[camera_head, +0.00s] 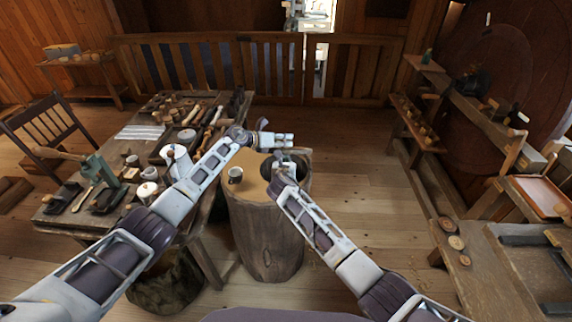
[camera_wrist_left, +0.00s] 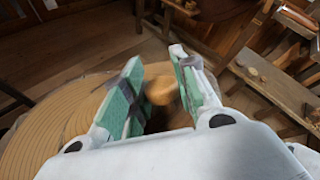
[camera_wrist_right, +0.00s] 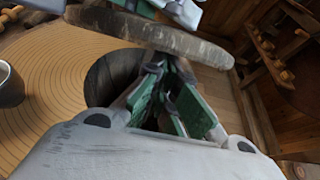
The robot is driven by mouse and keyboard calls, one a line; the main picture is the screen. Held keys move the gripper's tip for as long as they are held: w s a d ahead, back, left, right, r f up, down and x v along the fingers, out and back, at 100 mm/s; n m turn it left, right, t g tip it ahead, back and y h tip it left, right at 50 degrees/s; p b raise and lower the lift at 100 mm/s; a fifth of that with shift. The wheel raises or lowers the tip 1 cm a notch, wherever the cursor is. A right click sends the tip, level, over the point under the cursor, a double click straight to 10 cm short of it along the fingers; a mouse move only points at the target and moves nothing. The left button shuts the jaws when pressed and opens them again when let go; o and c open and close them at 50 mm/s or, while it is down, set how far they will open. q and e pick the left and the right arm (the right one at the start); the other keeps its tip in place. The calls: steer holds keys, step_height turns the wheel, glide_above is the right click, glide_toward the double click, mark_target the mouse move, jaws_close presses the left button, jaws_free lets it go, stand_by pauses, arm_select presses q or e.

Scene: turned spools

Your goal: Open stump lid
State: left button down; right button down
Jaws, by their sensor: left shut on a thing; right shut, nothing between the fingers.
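The wooden stump (camera_head: 265,240) stands upright in the middle, with a ringed top that also shows in the right wrist view (camera_wrist_right: 60,75). A dark round opening (camera_wrist_right: 108,76) shows in its top. The lid (camera_wrist_right: 150,40), a thick grey-brown disc, is raised above the opening in the right wrist view. My left gripper (camera_head: 286,140) is shut on the lid's round wooden knob (camera_wrist_left: 160,90), above the stump. My right gripper (camera_head: 284,166) is shut and empty, its fingers low at the opening beneath the lid. How deep they reach is unclear.
A mug (camera_head: 235,174) stands on the stump top, left of the opening. A workbench (camera_head: 150,130) crowded with tools stands to the left. Another bench (camera_head: 490,270) is at the right. The floor (camera_head: 355,170) right of the stump is clear.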

arm_select(q)
steer(key=shift+s+f, duration=0.1)
steer(key=shift+f, duration=0.15)
steer(key=c, duration=1.1)
jaws_free()
steer(key=shift+c, duration=0.2)
steer(key=shift+s+a, duration=0.1)
steer(key=shift+s, duration=0.05)
steer(key=v, duration=1.2)
steer(key=shift+w, duration=0.25)
steer(key=shift+r, duration=0.1)
steer(key=shift+w+a, duration=0.1)
steer(key=shift+a, duration=0.05)
